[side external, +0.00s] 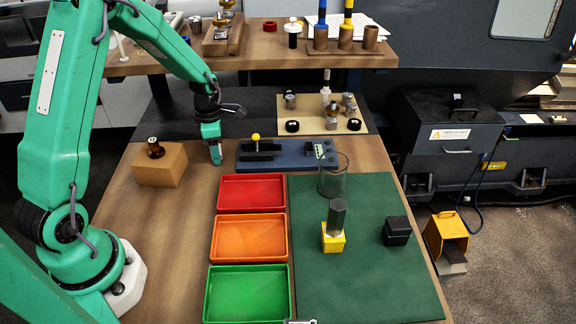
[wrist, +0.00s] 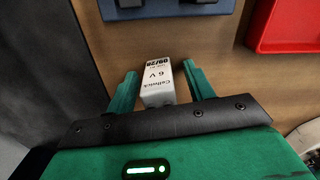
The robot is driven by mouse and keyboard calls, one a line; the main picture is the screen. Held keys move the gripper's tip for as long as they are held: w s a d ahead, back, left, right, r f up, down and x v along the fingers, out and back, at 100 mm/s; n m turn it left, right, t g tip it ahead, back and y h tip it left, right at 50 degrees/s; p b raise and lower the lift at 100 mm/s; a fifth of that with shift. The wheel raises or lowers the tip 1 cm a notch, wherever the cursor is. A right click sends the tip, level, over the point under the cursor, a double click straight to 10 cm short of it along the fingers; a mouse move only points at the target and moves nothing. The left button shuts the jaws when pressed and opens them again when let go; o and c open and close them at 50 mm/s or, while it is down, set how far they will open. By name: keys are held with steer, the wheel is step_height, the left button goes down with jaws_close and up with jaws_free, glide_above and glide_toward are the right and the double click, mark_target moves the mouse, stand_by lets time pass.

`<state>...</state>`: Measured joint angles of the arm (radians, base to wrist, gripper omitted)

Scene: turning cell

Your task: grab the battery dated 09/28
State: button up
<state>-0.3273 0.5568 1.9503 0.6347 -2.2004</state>
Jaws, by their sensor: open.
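A white block-shaped battery (wrist: 158,82) shows in the wrist view, with dark print reading "6 V" and "09/28". It is between the two green fingers of my gripper (wrist: 160,70), which are open. A gap shows on the right side of the battery; on the left the finger is very close, and I cannot tell whether it touches. In the side view my gripper (side external: 213,152) points down at the wooden table, left of the blue-grey fixture. The battery is hard to make out there, largely hidden by the fingers.
The blue-grey fixture (side external: 285,158) with a yellow knob is close on the right. A wooden block (side external: 160,170) stands to the left. Red (side external: 252,193), orange (side external: 248,238) and green (side external: 248,293) trays lie in front. A green mat (side external: 365,280) holds a glass, a yellow block and a black block.

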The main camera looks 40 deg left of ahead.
stand_by(0.4)
steer(key=c, duration=1.1)
steer(key=shift+r, duration=0.15)
steer(key=shift+r, duration=0.45)
step_height(320, 180, up, 3)
steer(key=shift+d+r, duration=0.1)
steer(key=d+r, duration=0.2)
steer(key=d, duration=0.1)
steer(key=s+d+r, duration=0.1)
steer(key=d+r, duration=0.1)
steer(key=d, duration=0.2)
steer(key=s+d+r, duration=0.1)
steer(key=d+r, duration=0.1)
steer(key=d, duration=0.2)
steer(key=shift+s+d+r, duration=0.1)
steer(key=shift+s+r, duration=0.15)
steer(key=shift+r, duration=0.05)
